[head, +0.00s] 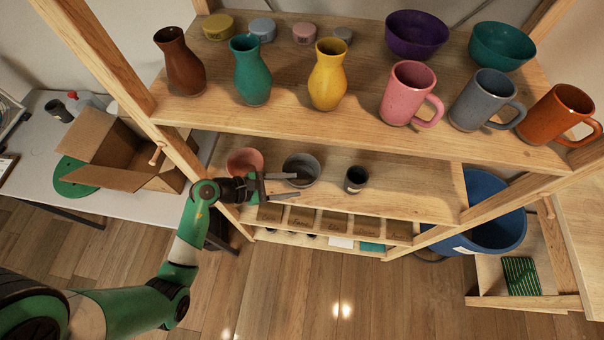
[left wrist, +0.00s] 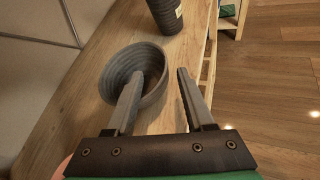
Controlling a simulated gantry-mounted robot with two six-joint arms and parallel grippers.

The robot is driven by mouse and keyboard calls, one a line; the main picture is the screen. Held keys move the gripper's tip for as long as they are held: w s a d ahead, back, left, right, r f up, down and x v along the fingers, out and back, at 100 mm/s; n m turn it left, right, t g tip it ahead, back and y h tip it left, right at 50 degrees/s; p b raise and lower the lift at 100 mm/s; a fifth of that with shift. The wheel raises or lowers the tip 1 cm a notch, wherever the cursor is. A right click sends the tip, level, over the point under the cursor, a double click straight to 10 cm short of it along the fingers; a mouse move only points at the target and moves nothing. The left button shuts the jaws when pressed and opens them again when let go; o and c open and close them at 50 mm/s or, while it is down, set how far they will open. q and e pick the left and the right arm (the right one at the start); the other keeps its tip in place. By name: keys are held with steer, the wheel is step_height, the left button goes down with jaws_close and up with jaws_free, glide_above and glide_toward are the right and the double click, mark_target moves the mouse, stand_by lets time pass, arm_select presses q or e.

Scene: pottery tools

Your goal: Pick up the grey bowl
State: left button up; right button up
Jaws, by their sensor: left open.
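The grey bowl (head: 308,163) stands on the middle shelf (head: 410,190), between a pink bowl and a small dark cup. My left gripper (head: 298,185) is open at the bowl's near left side. In the left wrist view, the grey bowl (left wrist: 112,66) shows its ribbed inside. One finger of my left gripper (left wrist: 160,72) reaches over the bowl's opening and the other is outside its rim, so the near wall appears between them. I cannot tell whether either finger touches it. My right gripper is not in view.
The pink bowl (head: 244,161) sits left, close behind my gripper. The dark cup (head: 356,179) stands right of the grey bowl. Vases, mugs and bowls fill the upper shelf (head: 290,117) overhead. Labelled compartments (head: 333,221) lie below the shelf's front edge. A wooden post (head: 180,155) stands left.

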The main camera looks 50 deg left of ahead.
mark_target(302, 173)
arm_select(q)
steer(key=b+x, duration=0.2)
steer(key=x, duration=0.3)
steer(key=shift+s+d+f, duration=0.1)
steer(key=shift+s+f, duration=0.05)
steer(key=shift+f, duration=0.05)
jaws_close()
stand_by(1.2)
